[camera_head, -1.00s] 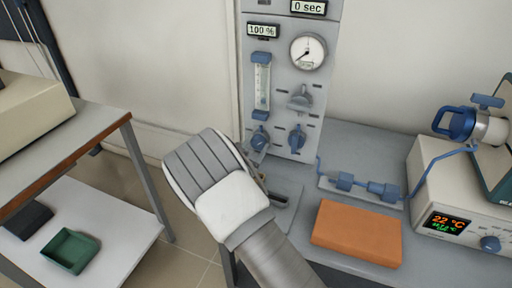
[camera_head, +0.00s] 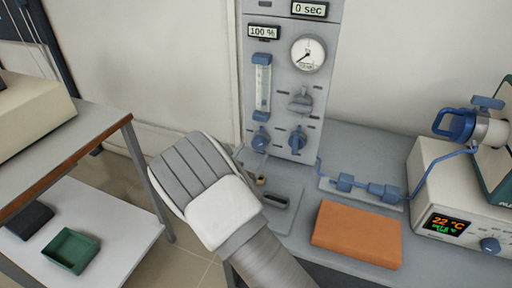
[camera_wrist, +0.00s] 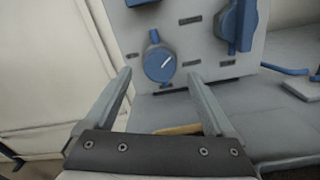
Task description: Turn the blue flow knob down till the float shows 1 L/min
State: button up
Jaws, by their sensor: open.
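The blue flow knob (camera_head: 261,141) is at the lower left of the grey panel (camera_head: 318,84), below the clear flow tube (camera_head: 263,86) with blue end caps. In the wrist view the round blue knob (camera_wrist: 159,64) has a white pointer line slanting up to the right. My gripper (camera_wrist: 162,82) is open and empty; the knob shows beyond and between its fingers, apart from them. In the head view my wrist hides most of the gripper. The float's reading in the tube is too small to tell.
A second blue knob (camera_head: 298,139) is right of the flow knob, with a grey lever (camera_head: 300,100) above it. A round gauge (camera_head: 308,53) sits higher. An orange block (camera_head: 357,233) lies on the bench. A furnace controller (camera_head: 465,195) stands at right.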

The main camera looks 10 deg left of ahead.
jog(key=s, duration=0.4)
jog(key=s+a, duration=0.1)
jog(key=s, duration=0.4)
jog(key=s+a+p, duration=0.1)
jog(key=s, duration=0.3)
jog(key=shift+s, duration=0.2)
jog(key=shift+d, duration=0.1)
dwell(0.9)
jog(key=s+d+r+m+g+h+p, duration=0.1)
jog(key=d+r+m+g+h+p, duration=0.1)
jog(key=d+r+m+g, duration=0.5)
jog(key=s+d+r+m+g+h+p, duration=0.1)
jog(key=d+r+m+h, duration=0.3)
jog(key=d, duration=0.7)
jog(key=d+r+m+g+h+p, duration=0.15)
jog(key=d+r+m+g, duration=0.35)
jog(key=d, duration=0.5)
jog(key=s+d+r+m+g+y+p, duration=0.3)
jog(key=s+d+r+m+y, duration=0.25)
jog(key=s+r+m, duration=0.3)
jog(key=s+r+m+t+y+p, duration=0.3)
jog(key=s+r+m, duration=0.3)
jog(key=s+r, duration=0.2)
jog(key=shift+a+t+y, duration=0.2)
jog(key=shift+t+y, duration=0.2)
jog(key=shift+y, duration=0.4)
